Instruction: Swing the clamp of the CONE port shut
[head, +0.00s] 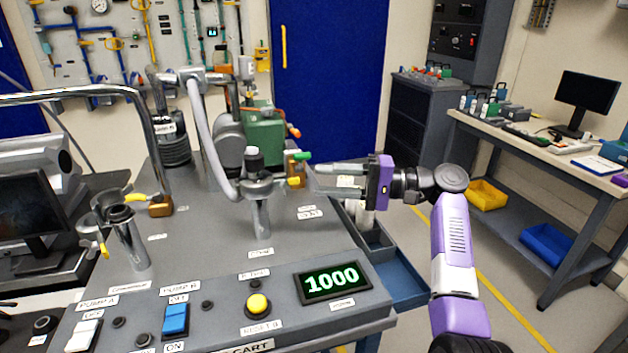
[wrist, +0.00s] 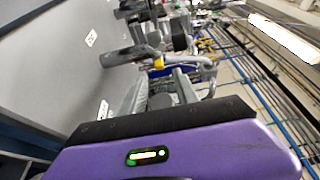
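The port (head: 261,217) with the label I read as CONE (head: 260,252) is a short steel post on the grey cart top. A flange and a dark cap (head: 254,160) sit above it, with a hose joining from behind. A clamp with a yellow handle (head: 295,181) is at the flange's right side; the handle shows also in the wrist view (wrist: 158,62). How far the clamp stands open is unclear. My purple gripper (head: 318,181) points left at the handle, its fingers apart and seemingly empty. Its tips are close to the handle; contact cannot be told.
Another steel port (head: 131,240) with a yellow handle stands at left. A green-bodied unit (head: 264,135) is behind the CONE port. The cart's front panel has switches, a yellow button (head: 257,305) and a display (head: 333,281) reading 1000. A blue-grey tray (head: 400,275) hangs at the right edge.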

